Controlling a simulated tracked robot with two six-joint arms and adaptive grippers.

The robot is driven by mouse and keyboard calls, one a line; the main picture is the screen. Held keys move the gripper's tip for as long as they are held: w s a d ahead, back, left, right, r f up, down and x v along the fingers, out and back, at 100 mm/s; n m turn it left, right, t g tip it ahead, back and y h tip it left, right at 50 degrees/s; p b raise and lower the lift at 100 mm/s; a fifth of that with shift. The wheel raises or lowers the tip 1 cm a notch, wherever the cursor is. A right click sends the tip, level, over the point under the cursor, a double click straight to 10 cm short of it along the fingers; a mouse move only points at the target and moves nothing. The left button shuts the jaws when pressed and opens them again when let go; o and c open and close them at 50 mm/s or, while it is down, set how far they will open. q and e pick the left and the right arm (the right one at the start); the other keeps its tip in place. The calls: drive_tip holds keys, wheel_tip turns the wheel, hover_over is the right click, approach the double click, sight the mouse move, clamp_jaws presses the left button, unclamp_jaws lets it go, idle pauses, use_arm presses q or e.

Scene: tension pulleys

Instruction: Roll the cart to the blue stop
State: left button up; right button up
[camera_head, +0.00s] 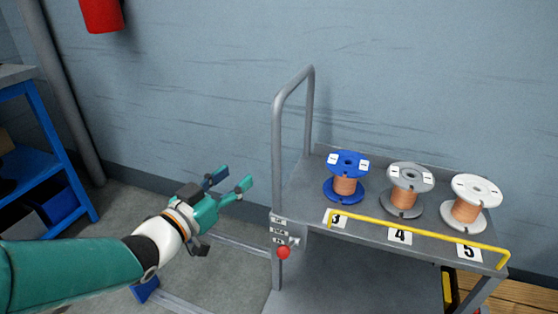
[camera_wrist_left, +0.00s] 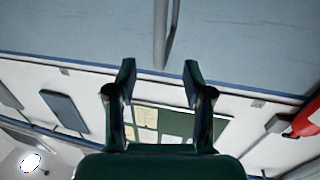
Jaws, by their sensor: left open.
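The grey cart (camera_head: 345,262) stands at the right in the head view, with a tall grey push handle (camera_head: 277,150) at its left end. A red knob (camera_head: 283,252) sits on its near left corner. A blue block on the floor (camera_head: 145,290), apparently the blue stop, is partly hidden behind my left arm. My left gripper (camera_head: 230,182) is open and empty, left of the handle and apart from it. In the left wrist view my gripper (camera_wrist_left: 160,78) has its fingers spread, with a grey bar (camera_wrist_left: 161,35) beyond them. My right gripper is not in view.
The cart top carries a blue spool (camera_head: 346,186), a grey spool (camera_head: 406,198) and a white spool (camera_head: 470,210) behind a yellow rail (camera_head: 420,231). Floor rails (camera_head: 240,244) run left of the cart. A blue-framed shelf (camera_head: 60,150) stands far left.

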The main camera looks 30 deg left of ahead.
sight(274, 145)
use_arm(q)
drive_tip(key=w, duration=0.5)
drive_tip(key=w+p, duration=0.1)
drive_tip(key=w, duration=1)
drive_tip(key=shift+w+a+r, duration=0.1)
drive_tip(key=shift+w+a, duration=0.25)
clamp_jaws()
drive_tip(key=shift+d, duration=0.1)
